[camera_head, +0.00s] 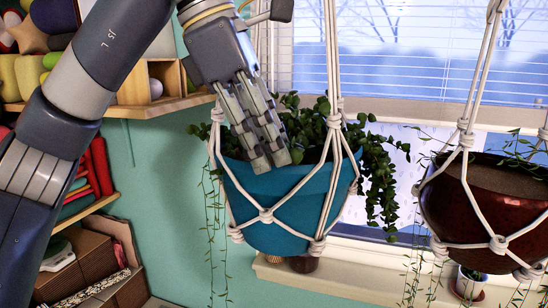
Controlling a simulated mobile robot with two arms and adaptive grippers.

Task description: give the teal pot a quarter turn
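The teal pot (285,205) hangs upright in a white knotted rope hanger (265,215) in the middle of the head view. Green trailing leaves (375,175) fill it and spill over its sides. My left gripper (271,160) reaches down from above, its fingertips overlapping the pot's near rim at the left of centre. The two fingers lie close together. I cannot tell whether they touch the pot or pinch its rim. Part of the rim is hidden behind the fingers and leaves. My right gripper is not in view.
A dark red-brown pot (480,205) hangs in ropes on the right. Behind is a window with blinds (410,60), above a sill (345,278) with a small potted plant (469,283). Wooden shelves (150,107) with yarn and fabric stand on the left.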

